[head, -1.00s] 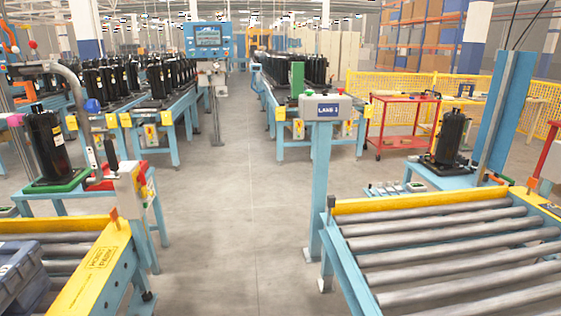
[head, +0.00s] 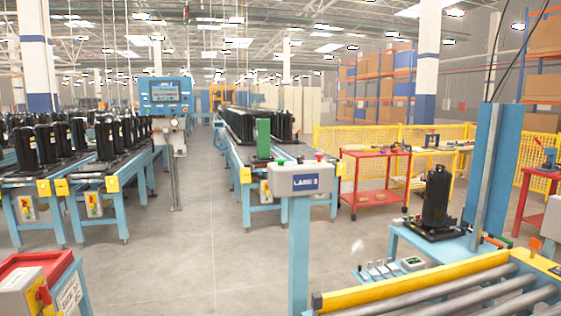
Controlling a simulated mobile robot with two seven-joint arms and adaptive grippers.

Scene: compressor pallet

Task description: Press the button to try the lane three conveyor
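A grey control box (head: 302,179) sits on a light blue post (head: 299,230), right of the picture's middle. Its blue label (head: 306,183) seems to read LANE 3. A green button (head: 281,161) is on top at its left and a red one (head: 319,157) on top at its right. Behind the box a conveyor (head: 232,165) carries a row of black compressors (head: 255,125), with a green block (head: 263,138) at its near end. Neither of my grippers shows, and nothing touches the box.
A roller conveyor (head: 450,290) fills the lower right, beside a blue table with a black compressor (head: 436,198). A red-topped stand (head: 35,272) is at lower left. Open grey floor (head: 190,250) lies between, left of the post.

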